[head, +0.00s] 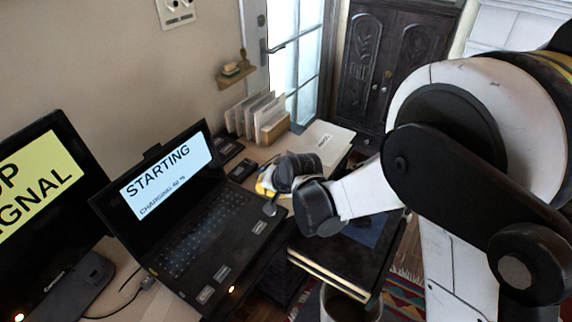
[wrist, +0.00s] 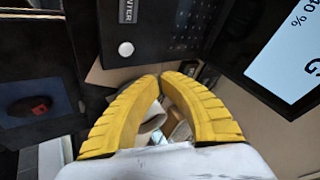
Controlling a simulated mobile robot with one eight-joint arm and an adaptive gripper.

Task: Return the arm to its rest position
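My arm reaches in from the right in the head view, white with black joints. My gripper (head: 265,187) is above the desk, by the right edge of the open laptop (head: 205,235), mostly hidden behind my wrist. In the wrist view, the two yellow ribbed fingers of my gripper (wrist: 160,77) curve together and their tips meet or nearly meet. Nothing is seen held between them; pale and brown things show beyond through the gap. The laptop (wrist: 160,30) is just past the fingertips in that view.
A monitor (head: 40,215) is at left. A letter rack (head: 258,115) and papers (head: 318,141) lie behind. A cabinet (head: 390,65) stands at the back.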

